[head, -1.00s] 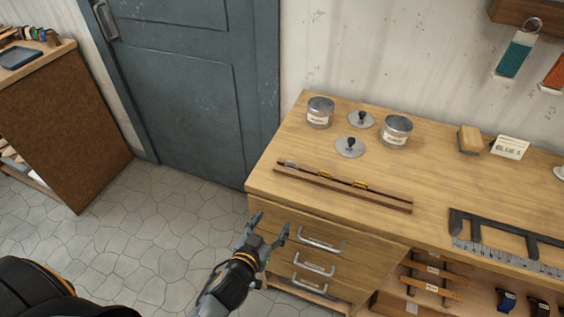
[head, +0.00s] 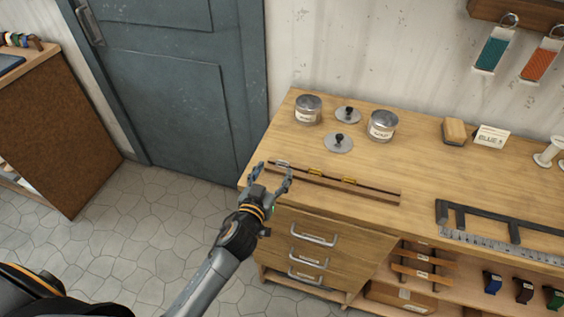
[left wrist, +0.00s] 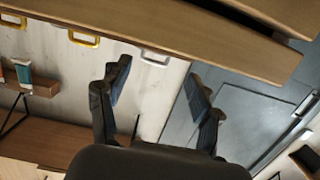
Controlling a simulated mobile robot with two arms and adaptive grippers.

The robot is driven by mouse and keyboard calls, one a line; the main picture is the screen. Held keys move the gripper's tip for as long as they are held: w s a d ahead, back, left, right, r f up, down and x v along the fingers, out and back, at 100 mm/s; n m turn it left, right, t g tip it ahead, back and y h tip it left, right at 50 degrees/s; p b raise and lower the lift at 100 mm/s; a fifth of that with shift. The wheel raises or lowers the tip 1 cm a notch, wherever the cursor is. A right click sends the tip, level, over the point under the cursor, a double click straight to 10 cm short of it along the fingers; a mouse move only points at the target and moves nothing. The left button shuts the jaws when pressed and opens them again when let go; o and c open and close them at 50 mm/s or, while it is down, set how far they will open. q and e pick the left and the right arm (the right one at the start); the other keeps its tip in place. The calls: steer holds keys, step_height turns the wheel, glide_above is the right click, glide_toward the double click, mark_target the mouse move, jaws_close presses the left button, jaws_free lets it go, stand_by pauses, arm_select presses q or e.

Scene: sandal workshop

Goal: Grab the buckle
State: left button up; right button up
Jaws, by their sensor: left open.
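A wooden rail (head: 370,195) lies along the front left edge of the bench and holds a row of small buckles. A silver buckle (head: 282,163) stands near its left end. Two gold buckles, one in the middle (head: 316,171) and one further right (head: 348,181), stand along it. My left gripper (head: 272,174) is open and empty at the rail's left end, close to the silver buckle and apparently apart from it. In the left wrist view, the silver buckle (left wrist: 155,58) shows beyond and between the spread fingers (left wrist: 160,95); a gold buckle (left wrist: 83,41) is further left. My right gripper is not in view.
The workbench (head: 420,170) carries two tins (head: 308,110) (head: 382,126), two knobbed lids (head: 338,143) (head: 347,115), a brush block (head: 454,130) and a dark metal frame (head: 480,217). Drawers with handles (head: 313,238) are below. A door (head: 185,90) stands behind.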

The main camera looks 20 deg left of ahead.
mark_target(282, 162)
arm_select(q)
steer(key=shift+w+d+r, duration=0.1)
steer(key=shift+w, duration=0.2)
steer(key=w, duration=0.1)
steer(key=w+p, duration=0.1)
steer(key=w, duration=0.1)
steer(key=w+d, duration=0.1)
steer(key=shift+w+f, duration=0.35)
steer(key=shift+a, duration=0.1)
steer(key=c, duration=0.9)
